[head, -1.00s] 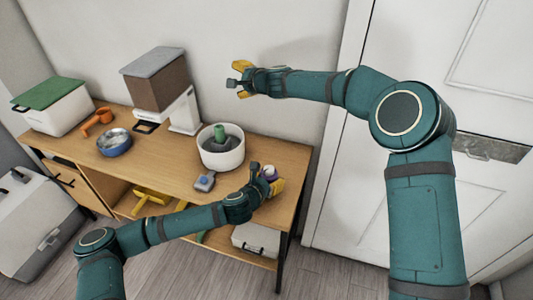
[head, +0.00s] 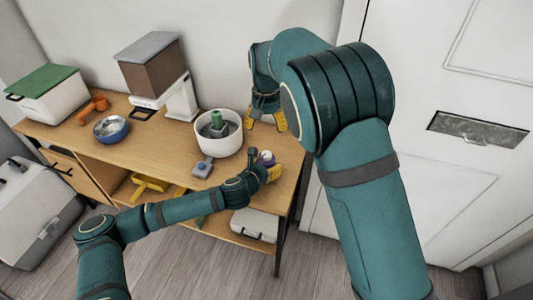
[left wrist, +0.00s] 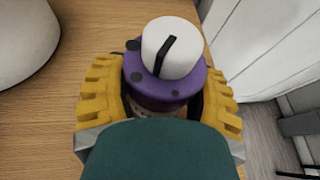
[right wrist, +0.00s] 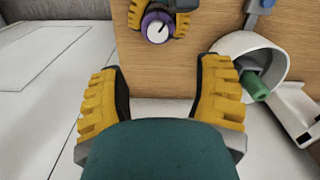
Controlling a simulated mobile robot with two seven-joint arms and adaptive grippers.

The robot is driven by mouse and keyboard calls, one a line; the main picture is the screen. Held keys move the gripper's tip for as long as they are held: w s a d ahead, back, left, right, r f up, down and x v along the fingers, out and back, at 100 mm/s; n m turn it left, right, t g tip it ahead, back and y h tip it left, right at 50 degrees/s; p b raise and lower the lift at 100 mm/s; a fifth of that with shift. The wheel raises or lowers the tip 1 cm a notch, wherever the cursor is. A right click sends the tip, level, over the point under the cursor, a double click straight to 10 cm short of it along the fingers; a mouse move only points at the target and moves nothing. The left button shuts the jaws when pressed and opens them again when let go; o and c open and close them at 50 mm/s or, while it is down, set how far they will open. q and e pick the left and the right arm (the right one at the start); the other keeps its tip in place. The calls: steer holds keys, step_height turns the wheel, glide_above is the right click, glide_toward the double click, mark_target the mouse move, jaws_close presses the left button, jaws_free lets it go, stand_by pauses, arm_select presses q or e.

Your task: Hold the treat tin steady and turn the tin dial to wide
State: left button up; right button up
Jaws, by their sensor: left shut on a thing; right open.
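The treat tin (left wrist: 150,95) has a purple top with dark dots and a white dial (left wrist: 170,47) with a black pointer line. The line slants up to the right in the left wrist view. My left gripper (head: 266,166) is shut around the tin's body near the right end of the bench. The tin also shows in the head view (head: 266,158) and upright-looking in the right wrist view (right wrist: 157,27). My right gripper (head: 266,118) is open and empty, fingers pointing down, behind the tin and apart from it. Its yellow fingers (right wrist: 160,95) frame empty space in the right wrist view.
A white bowl with a green-topped post (head: 218,132) stands left of the tin. A small grey device with a blue button (head: 202,167) lies in front of it. Farther left are a food dispenser (head: 155,75), a blue bowl (head: 111,129) and an orange scoop (head: 92,108).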

mark_target(266, 153)
step_height(266, 153, down, 12)
steer(key=shift+d, duration=0.15)
stand_by(0.4)
jaws_close()
